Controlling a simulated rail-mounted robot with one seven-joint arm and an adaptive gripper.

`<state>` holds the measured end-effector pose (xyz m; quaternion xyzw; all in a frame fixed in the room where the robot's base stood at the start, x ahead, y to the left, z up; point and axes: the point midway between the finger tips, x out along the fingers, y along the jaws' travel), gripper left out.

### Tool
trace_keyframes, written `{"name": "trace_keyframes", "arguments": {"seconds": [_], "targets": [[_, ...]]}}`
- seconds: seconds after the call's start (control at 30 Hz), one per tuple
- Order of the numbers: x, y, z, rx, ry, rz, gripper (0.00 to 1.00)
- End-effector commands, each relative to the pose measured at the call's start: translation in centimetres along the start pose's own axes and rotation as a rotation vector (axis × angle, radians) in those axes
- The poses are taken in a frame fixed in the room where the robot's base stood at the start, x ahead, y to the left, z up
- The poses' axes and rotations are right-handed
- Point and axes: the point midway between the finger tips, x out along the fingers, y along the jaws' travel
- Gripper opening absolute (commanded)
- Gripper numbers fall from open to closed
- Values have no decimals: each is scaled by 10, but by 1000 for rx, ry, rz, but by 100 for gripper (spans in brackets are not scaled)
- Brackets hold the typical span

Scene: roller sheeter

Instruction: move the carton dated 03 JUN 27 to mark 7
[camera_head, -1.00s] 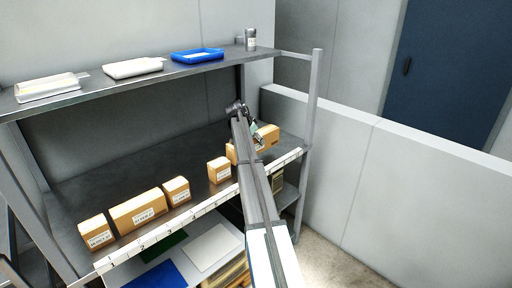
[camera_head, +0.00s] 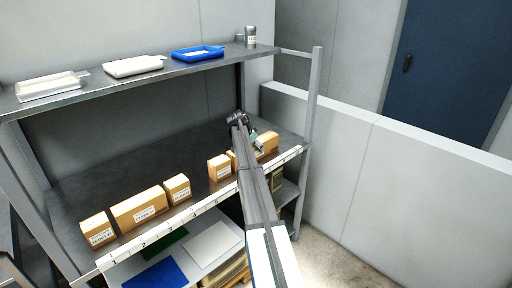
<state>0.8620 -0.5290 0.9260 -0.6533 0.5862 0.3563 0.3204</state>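Several brown cartons with white labels stand along the front of the middle shelf (camera_head: 90,190): a small one (camera_head: 97,230) at the far left, a long one (camera_head: 139,208), a small one (camera_head: 177,188), another small one (camera_head: 219,167), and a carton (camera_head: 268,143) at the right, partly behind my arm. The label dates are too small to read. The front strip (camera_head: 142,245) has numbers; 1, 2 and 3 show at the left, while mark 7 is not legible. My gripper (camera_head: 257,141) is beside the right-hand carton; its fingers are too small and partly hidden to judge.
The upper shelf holds two white trays (camera_head: 134,66), a blue tray (camera_head: 198,53) and a grey canister (camera_head: 250,36). A right-hand post (camera_head: 312,100) stands near my arm. The middle shelf is clear behind the cartons. Flat blue and white sheets (camera_head: 212,246) lie below.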

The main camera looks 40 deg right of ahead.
Motion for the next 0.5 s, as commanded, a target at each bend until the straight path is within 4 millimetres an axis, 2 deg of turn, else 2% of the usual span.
{"name": "trace_keyframes", "arguments": {"seconds": [0.37,0.5], "targets": [[-1,0,-1,0,0,0,87],[-8,0,-2,0,0,-1,87]]}}
